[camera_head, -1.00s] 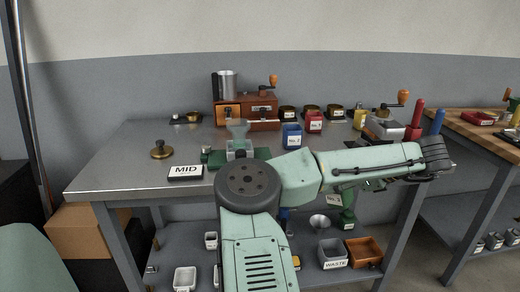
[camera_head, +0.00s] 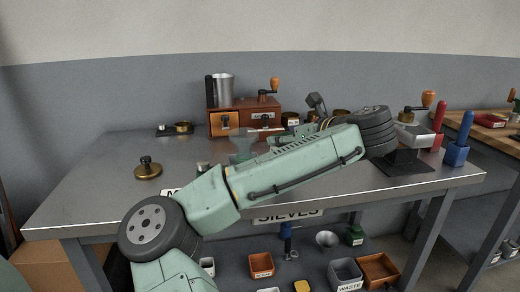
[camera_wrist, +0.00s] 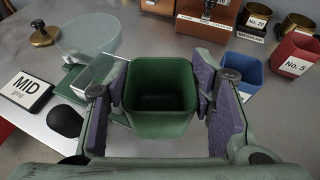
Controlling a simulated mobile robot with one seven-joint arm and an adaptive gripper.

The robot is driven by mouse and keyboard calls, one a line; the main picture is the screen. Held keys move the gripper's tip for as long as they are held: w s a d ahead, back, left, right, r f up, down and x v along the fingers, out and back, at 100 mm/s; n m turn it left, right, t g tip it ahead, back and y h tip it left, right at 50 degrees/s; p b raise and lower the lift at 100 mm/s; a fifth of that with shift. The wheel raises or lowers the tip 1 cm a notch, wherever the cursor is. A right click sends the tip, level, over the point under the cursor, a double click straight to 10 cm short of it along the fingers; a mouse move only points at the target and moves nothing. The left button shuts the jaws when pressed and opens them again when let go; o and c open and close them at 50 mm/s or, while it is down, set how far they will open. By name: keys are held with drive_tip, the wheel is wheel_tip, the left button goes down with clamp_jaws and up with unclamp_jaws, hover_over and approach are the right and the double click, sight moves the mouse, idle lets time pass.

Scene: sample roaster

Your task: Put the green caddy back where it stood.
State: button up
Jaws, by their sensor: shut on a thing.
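The green caddy (camera_wrist: 160,125) is an open-topped, empty-looking tub, upright in the middle of the wrist view. My gripper (camera_wrist: 162,82) is shut on it, with a purple-padded finger against each side. Beneath and beyond it is the grey bench top (camera_wrist: 225,125); I cannot tell the height of the caddy above it. In the head view my forearm hides the green caddy and most of my gripper.
A clear funnel (camera_wrist: 88,38) on a green base stands close to the left finger. The MID sign (camera_wrist: 24,92) lies farther left. The wooden drawer box (camera_head: 243,118) and brass cups (camera_wrist: 252,18) stand behind. Bare bench (camera_head: 95,190) lies at the left.

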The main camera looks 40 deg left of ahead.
drive_tip(key=shift+w+a+f+p, duration=0.3)
drive_tip(key=shift+w+a+f, duration=0.55)
drive_tip(key=shift+w+a, duration=1)
drive_tip(key=shift+w+a+f+p, duration=0.35)
drive_tip(key=shift+w+a+f, duration=0.6)
drive_tip(key=shift+a, duration=1.55)
drive_tip(key=shift+w+a+f+p, duration=0.3)
drive_tip(key=shift+w+a+f, duration=0.4)
drive_tip(key=shift+w+a, duration=1.2)
drive_tip(key=shift+s+a, duration=0.3)
drive_tip(key=o, duration=1.3)
drive_tip(key=b+v, duration=0.1)
drive_tip(key=v, duration=1.1)
drive_tip(key=shift+d, duration=0.15)
